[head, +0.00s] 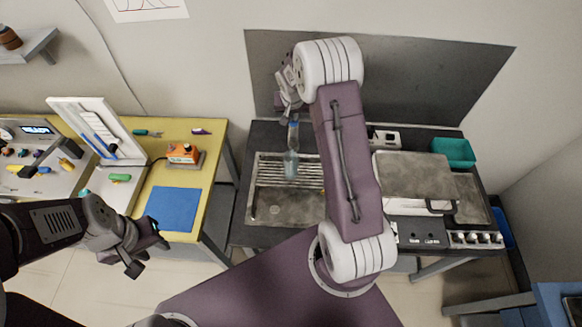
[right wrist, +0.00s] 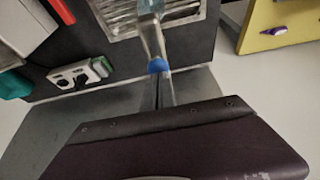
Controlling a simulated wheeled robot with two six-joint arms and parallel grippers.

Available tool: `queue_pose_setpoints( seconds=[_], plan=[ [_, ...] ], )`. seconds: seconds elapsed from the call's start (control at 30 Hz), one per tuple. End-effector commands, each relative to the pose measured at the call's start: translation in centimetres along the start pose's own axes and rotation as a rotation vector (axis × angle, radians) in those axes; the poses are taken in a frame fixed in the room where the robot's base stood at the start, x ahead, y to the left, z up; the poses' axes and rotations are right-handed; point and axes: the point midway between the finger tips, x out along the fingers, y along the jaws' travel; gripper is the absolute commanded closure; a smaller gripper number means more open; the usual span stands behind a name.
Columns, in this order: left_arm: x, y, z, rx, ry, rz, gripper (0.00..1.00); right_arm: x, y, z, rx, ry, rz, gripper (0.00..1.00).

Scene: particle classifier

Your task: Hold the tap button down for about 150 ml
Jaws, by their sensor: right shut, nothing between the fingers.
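The tap (head: 293,136) stands at the back of the sink (head: 268,212) in the head view. My right gripper (head: 287,108) hangs above the tap, partly hidden by my arm. In the right wrist view its shut, empty fingers (right wrist: 160,80) end at the tap's blue button (right wrist: 157,66); they look close to it or touching, but I cannot tell whether it is pressed. My left gripper (head: 148,255) is open and empty, in front of the yellow table.
The yellow table (head: 215,145) on the left holds a blue mat (head: 173,208) and an orange device (head: 183,153). A grey-topped appliance (head: 412,175) and a teal bin (head: 455,152) are right of the sink. A dark panel (head: 420,85) stands close behind the tap.

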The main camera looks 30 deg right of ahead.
Motion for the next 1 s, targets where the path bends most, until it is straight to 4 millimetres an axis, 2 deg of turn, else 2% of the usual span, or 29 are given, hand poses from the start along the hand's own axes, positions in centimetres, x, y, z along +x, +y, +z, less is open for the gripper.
queue_pose_setpoints(
  seconds=[0.47,1.0],
  plan=[
    [-4.9,0.1,-0.5,0.000,0.000,0.000,0.64,-6.4,0.0,-2.7,0.001,0.001,0.000,1.00],
    [-4.7,0.1,-0.5,0.000,0.000,0.000,0.64,-6.2,0.0,-2.6,0.000,0.001,0.000,1.00]
  ],
)
